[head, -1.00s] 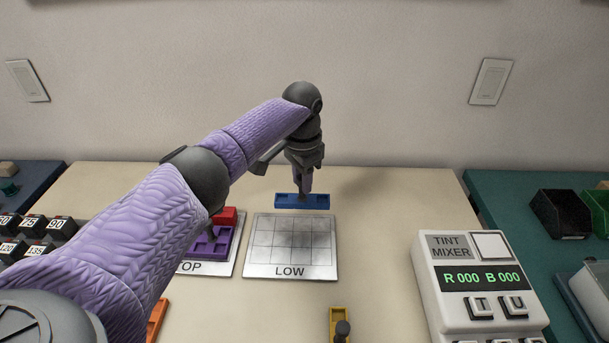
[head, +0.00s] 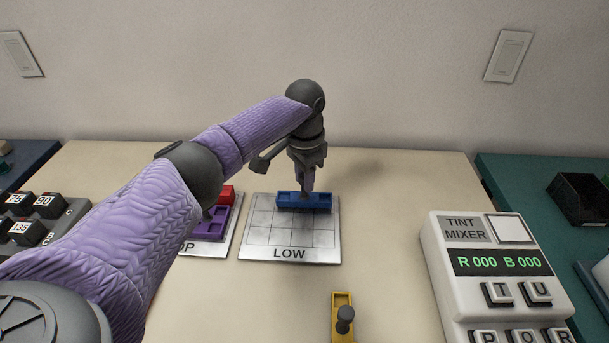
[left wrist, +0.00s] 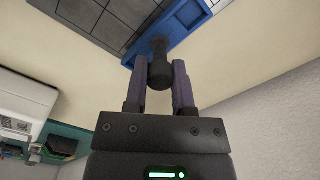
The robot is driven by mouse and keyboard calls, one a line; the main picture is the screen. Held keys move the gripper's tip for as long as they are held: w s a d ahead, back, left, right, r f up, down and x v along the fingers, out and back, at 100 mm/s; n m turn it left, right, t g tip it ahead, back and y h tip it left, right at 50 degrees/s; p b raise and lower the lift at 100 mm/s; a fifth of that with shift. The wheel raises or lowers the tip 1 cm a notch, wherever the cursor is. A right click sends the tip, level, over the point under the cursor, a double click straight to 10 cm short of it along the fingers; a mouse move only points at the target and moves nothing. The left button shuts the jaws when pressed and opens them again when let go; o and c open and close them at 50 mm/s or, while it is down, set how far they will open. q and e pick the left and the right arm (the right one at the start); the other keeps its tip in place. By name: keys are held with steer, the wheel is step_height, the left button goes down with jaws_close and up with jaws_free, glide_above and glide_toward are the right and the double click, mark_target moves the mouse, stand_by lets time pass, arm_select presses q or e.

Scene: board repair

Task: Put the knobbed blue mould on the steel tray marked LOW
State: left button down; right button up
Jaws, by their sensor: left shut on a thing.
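The blue mould (head: 291,201) is at the back right part of the steel tray marked LOW (head: 262,238) in the head view. I cannot tell whether it touches the tray. My left gripper (head: 307,190) is above it, shut on its dark knob, which shows between the fingers in the left wrist view (left wrist: 159,68). The blue mould body (left wrist: 190,22) and the gridded tray (left wrist: 95,18) also show there. My right gripper is not in view.
The other tray (head: 222,243), partly hidden by my left arm, holds a purple mould (head: 212,226) and a red piece (head: 228,194). A yellow knobbed mould (head: 341,303) lies in front of the LOW tray. The tint mixer (head: 490,262) stands at the right. Table between is clear.

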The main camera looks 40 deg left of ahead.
arm_select(q)
steer(key=shift+f, duration=0.2)
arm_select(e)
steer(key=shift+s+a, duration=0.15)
arm_select(q)
steer(key=shift+f, duration=0.2)
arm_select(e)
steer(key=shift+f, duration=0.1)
arm_select(q)
steer(key=shift+c, duration=1.9)
jaws_free()
steer(key=shift+r, duration=0.15)
step_height(320, 180, up, 9)
steer(key=p, duration=0.4)
steer(key=shift+r, duration=0.3)
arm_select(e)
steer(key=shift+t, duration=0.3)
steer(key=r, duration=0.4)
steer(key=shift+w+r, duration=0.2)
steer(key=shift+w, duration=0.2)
